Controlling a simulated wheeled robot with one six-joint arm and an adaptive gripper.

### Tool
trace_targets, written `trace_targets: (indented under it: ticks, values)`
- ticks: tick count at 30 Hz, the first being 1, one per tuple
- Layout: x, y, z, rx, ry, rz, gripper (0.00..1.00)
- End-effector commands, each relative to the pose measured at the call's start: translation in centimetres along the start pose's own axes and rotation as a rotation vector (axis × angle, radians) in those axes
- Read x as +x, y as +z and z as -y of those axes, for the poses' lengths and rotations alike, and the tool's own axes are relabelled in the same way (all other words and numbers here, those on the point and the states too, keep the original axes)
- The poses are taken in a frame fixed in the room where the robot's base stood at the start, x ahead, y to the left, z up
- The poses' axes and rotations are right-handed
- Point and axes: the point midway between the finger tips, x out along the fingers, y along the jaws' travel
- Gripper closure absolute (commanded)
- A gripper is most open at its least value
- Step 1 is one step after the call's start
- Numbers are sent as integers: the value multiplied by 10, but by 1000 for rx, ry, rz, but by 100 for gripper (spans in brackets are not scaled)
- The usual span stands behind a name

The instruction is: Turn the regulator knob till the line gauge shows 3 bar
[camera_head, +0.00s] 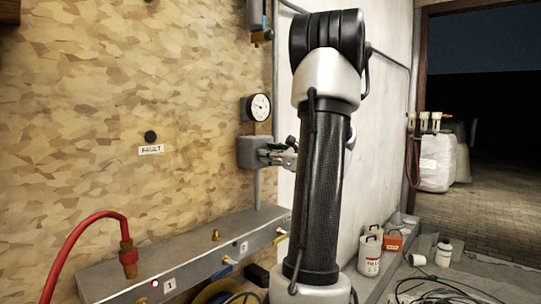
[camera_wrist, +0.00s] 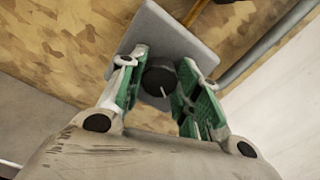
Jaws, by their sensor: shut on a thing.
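The regulator is a grey box (camera_head: 247,152) on the chipboard wall, with the round white line gauge (camera_head: 258,107) above it. The gauge's needle shows, but its scale is too small to read. The black regulator knob (camera_wrist: 158,78) has a pale index line and sits in front of the grey plate in the wrist view. My gripper (camera_wrist: 160,88) has its green-padded fingers on either side of the knob, shut on it. In the head view my gripper (camera_head: 279,155) reaches the box from the right, and my arm hides part of it.
A grey manifold ledge (camera_head: 205,245) with numbered outlets and a red hose (camera_head: 80,232) runs below. A black button (camera_head: 150,137) marked FAULT is on the wall.

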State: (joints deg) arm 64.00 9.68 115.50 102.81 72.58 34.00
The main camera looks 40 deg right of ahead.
Motion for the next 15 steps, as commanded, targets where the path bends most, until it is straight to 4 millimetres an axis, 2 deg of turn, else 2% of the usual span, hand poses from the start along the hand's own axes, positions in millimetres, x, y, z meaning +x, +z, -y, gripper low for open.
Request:
trace_targets:
  ticks: [15]
  values:
    - [0,-1,0,41,1,-3,91]
